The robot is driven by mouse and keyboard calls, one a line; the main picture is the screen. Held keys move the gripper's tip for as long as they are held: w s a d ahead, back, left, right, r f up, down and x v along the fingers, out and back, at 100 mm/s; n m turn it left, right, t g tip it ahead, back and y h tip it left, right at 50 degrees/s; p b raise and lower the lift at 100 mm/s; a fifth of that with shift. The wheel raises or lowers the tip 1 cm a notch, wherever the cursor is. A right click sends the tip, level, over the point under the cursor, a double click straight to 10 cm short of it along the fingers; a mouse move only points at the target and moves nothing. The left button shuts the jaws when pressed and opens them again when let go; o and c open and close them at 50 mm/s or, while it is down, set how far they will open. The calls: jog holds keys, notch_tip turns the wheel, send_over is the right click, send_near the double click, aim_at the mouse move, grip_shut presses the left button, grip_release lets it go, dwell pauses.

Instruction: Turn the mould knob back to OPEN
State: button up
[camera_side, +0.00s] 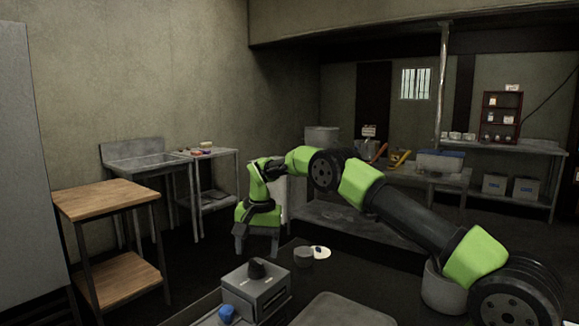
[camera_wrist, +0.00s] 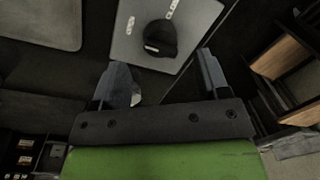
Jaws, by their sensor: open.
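The mould knob (camera_side: 257,268) is black and stands on top of a grey metal box (camera_side: 262,291) at the bottom centre of the side view. A pale mark shows on the knob's lower left. My gripper (camera_side: 257,247) points down above and behind the box in the side view. Its two fingers are apart and empty in the wrist view (camera_wrist: 165,76). The knob lies beyond the fingertips, not between them.
A blue knob (camera_side: 227,313) is at the box's front left. A grey round piece (camera_side: 303,257) and a white disc (camera_side: 321,252) lie behind the box. A wooden-topped table (camera_side: 105,198) stands left. A pale flat surface (camera_side: 342,310) lies right of the box.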

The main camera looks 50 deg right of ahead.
notch_tip(320, 180, up, 5)
jog(key=shift+s+d+r, duration=0.1)
jog(key=shift+s+d, duration=0.05)
jog(key=s+a+r+n+t, duration=0.2)
jog(key=s+a+r, duration=0.2)
jog(key=s+r, duration=0.3)
jog(key=s+a+r+n+t, duration=0.1)
jog(key=s+a+r+n, duration=0.1)
jog(key=s+a+r, duration=0.3)
jog(key=shift+s+a+r+n+t+y, duration=0.15)
jog(key=shift+s+r+n+t+y, duration=0.2)
jog(key=shift+s+r, duration=1.6)
jog(key=shift+w+r, duration=0.25)
jog(key=shift+w, duration=0.1)
jog(key=s+a+f+n+t, duration=0.1)
jog(key=s, duration=0.6)
jog(key=s+a+f+n+t, duration=0.1)
jog(key=s+a+f+t, duration=0.1)
jog(key=s, duration=0.5)
jog(key=shift+s+a+f+y, duration=0.15)
jog(key=shift+f+y, duration=0.05)
jog(key=shift+y, duration=0.25)
